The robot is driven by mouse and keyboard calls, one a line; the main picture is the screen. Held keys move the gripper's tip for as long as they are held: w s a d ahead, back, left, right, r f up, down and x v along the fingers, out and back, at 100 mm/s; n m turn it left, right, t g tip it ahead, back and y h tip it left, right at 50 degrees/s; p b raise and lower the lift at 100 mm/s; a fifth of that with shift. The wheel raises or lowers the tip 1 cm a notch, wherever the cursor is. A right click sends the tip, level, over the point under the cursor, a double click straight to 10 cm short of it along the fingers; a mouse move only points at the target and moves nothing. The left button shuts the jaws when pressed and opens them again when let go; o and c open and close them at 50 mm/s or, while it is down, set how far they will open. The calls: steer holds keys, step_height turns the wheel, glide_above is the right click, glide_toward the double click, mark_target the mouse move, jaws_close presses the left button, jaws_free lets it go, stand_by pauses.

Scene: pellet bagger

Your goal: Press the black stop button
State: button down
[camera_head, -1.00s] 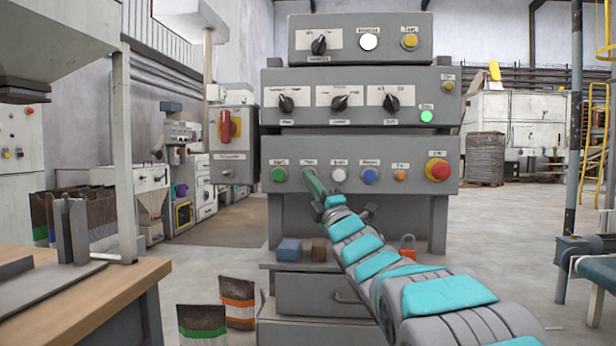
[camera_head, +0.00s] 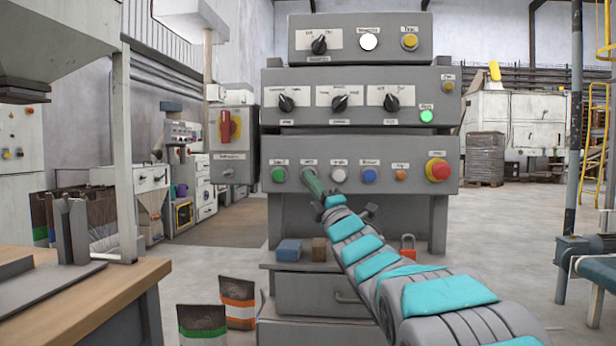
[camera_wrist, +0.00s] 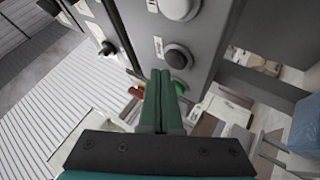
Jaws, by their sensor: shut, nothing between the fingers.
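The black stop button (camera_wrist: 178,56) shows in the wrist view as a dark round cap in a light ring on the grey panel. My gripper (camera_wrist: 161,76) is shut and empty, its two green fingers side by side. Its tips appear right beside the black button, toward the green button; I cannot tell whether they touch it. In the head view my gripper (camera_head: 309,177) reaches the lower panel between the green and white buttons. It hides the black button there, under a small label.
The green button (camera_head: 279,174) is left of my gripper and the white button (camera_head: 338,175) right. Further right are a blue button (camera_head: 369,175), a small orange one (camera_head: 400,175) and a red emergency button (camera_head: 438,169). Blocks and a padlock (camera_head: 407,244) are on the ledge below.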

steer(key=shift+w, duration=0.1)
stand_by(0.3)
steer(key=shift+w, duration=0.35)
steer(key=shift+w, duration=0.3)
stand_by(0.5)
steer(key=shift+s+b, duration=0.15)
steer(key=shift+b, duration=0.3)
steer(key=shift+s+r+b, duration=0.1)
steer(key=shift+s+b, duration=0.3)
steer(key=shift+s, duration=0.25)
steer(key=s+b, duration=0.3)
steer(key=s, duration=0.3)
steer(key=shift+b, duration=0.3)
